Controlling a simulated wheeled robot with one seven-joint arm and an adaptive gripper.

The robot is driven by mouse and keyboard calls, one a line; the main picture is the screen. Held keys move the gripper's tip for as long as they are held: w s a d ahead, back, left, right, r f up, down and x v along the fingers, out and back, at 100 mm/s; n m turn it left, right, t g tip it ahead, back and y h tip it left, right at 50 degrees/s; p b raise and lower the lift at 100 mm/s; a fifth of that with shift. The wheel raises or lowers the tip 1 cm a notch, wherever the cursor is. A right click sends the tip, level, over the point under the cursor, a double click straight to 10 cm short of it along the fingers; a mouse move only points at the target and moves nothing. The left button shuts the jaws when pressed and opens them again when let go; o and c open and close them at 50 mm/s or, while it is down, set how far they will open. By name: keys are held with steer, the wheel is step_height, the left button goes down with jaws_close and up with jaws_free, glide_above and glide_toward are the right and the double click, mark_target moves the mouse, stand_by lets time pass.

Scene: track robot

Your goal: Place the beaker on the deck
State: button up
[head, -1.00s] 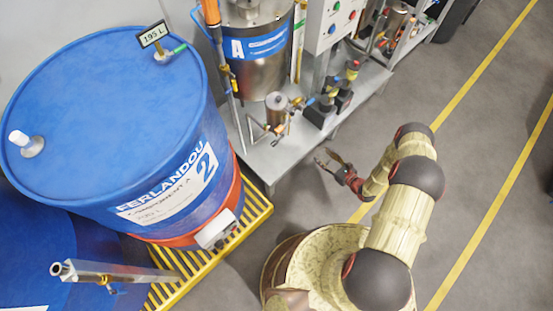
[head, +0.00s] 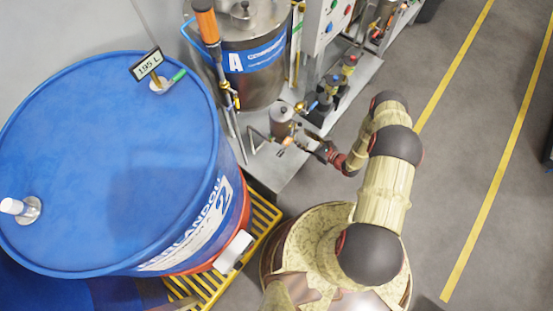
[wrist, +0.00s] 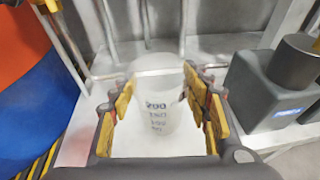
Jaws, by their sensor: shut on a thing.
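A clear beaker (wrist: 157,112) with dark volume marks, 200 at the top, stands upright between my fingers in the wrist view. My gripper (wrist: 158,92) is shut on it, with yellow pads on either side. In the head view my gripper (head: 318,148) is at the front edge of the grey metal deck (head: 272,172), below the small steel pot. The beaker is too small to make out there. In the wrist view the pale deck (wrist: 85,125) shows behind and around the beaker; I cannot tell whether its base touches.
A small steel pot (head: 283,118) with a valve stands on the deck near my gripper. A big blue drum (head: 110,150) stands left on a yellow grate (head: 262,220). Open floor lies right.

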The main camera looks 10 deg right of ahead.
steer(key=shift+s+a+f+b, duration=0.65)
steer(key=shift+a+f+b, duration=0.4)
steer(key=shift+a+f, duration=1)
steer(key=shift+s+a+f+b, duration=0.6)
steer(key=shift+a+f+b, duration=0.4)
steer(key=shift+a+f, duration=1)
steer(key=shift+s+a+f+b, duration=0.65)
steer(key=shift+a+f+b, duration=0.4)
steer(key=shift+a+f, duration=0.95)
steer(key=shift+d+f, duration=0.1)
steer(key=shift+f, duration=0.05)
steer(key=shift+f, duration=0.15)
steer(key=o, duration=1.1)
